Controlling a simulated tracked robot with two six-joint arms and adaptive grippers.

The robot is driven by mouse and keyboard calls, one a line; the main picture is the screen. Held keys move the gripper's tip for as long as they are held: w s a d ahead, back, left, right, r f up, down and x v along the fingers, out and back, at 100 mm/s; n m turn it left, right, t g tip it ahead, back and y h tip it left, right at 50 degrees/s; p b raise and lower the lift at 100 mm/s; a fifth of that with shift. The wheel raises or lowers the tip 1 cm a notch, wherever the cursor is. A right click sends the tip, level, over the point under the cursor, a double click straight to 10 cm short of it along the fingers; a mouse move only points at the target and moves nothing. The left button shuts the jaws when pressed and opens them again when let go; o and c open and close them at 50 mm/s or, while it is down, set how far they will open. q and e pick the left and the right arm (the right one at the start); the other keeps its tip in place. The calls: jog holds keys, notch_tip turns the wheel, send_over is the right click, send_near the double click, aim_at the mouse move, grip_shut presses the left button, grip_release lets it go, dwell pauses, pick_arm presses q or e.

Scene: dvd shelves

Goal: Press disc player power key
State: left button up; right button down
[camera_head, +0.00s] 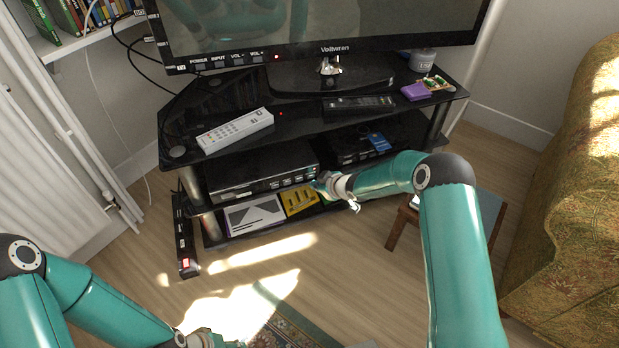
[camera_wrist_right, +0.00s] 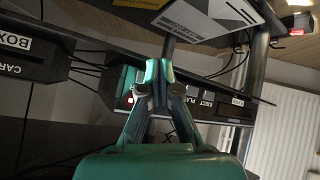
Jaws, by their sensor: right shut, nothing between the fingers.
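The disc player (camera_head: 255,180) is a black box on the middle shelf of the TV stand, with a row of small keys at the right of its front. In the right wrist view its front (camera_wrist_right: 232,108) appears upside down, with keys labelled EJECT and PLAY (camera_wrist_right: 204,103) beside my fingers. My right gripper (camera_head: 318,184) is shut and empty at the right end of the key row. In its wrist view the closed fingertips (camera_wrist_right: 158,68) hide part of the front, including the power key; I cannot tell if they touch. My left gripper (camera_head: 203,340) is low at the bottom edge, partly cut off.
A television (camera_head: 320,30) stands above, with a white remote (camera_head: 236,130) and a black remote (camera_head: 358,103) on the top shelf. A black box with a blue card (camera_head: 378,141) is right of the player. A power strip (camera_head: 184,235) stands left; a small wooden stool (camera_head: 400,225) is right.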

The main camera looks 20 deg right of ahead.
jog(key=shift+w+p, duration=0.45)
jog(key=shift+p, duration=0.35)
jog(key=shift+w+r+p, duration=0.1)
jog(key=shift+w+p, duration=0.3)
jog(key=shift+p, duration=0.15)
dwell(0.7)
jog(key=shift+s+b, duration=0.8)
jog(key=shift+b, duration=0.3)
